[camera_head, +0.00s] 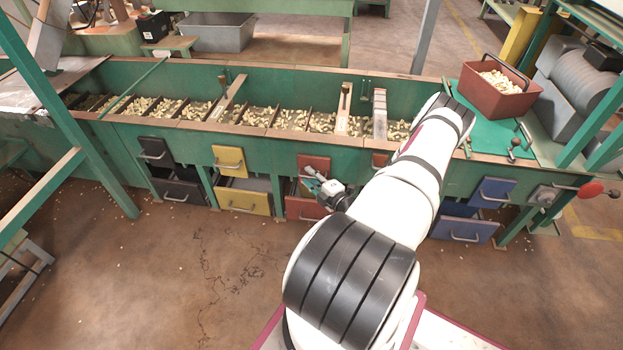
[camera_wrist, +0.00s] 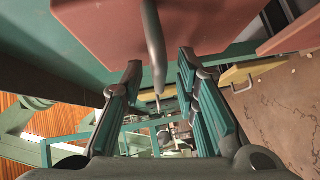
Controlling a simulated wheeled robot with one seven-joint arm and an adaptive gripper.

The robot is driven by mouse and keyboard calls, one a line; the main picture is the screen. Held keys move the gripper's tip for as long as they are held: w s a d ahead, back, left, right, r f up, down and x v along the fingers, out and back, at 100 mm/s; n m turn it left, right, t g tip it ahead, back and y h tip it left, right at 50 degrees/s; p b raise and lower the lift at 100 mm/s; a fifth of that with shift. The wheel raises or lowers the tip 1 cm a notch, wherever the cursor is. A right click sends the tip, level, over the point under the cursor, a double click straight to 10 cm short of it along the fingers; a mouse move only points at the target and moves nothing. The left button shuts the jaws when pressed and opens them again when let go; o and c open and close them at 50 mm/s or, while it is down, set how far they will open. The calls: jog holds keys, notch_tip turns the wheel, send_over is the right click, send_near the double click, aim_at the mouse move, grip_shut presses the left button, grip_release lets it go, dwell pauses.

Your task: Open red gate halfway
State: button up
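The red gate (camera_head: 316,161) is an upper panel in the middle of the green hopper bench's front, partly hidden behind my gripper (camera_head: 313,180). In the wrist view the red gate (camera_wrist: 105,28) fills the top, and its grey bar handle (camera_wrist: 153,35) runs down between my fingers. My gripper (camera_wrist: 160,72) is open, with one teal-padded finger on each side of the handle. A gap shows on both sides, so the fingers do not appear closed on it.
A lower red drawer (camera_head: 303,209) sits below the gate. A yellow gate (camera_head: 229,160) is to the left and blue ones (camera_head: 492,192) to the right. Nut bins line the bench top (camera_head: 260,117). A red crate (camera_head: 483,96) stands at right. The front floor is clear.

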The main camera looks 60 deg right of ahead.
grip_shut()
jog(key=s+a+p, duration=0.2)
jog(key=a, duration=0.3)
jog(key=shift+s+a+p, duration=0.2)
jog(key=shift+a+p, duration=0.1)
grip_release()
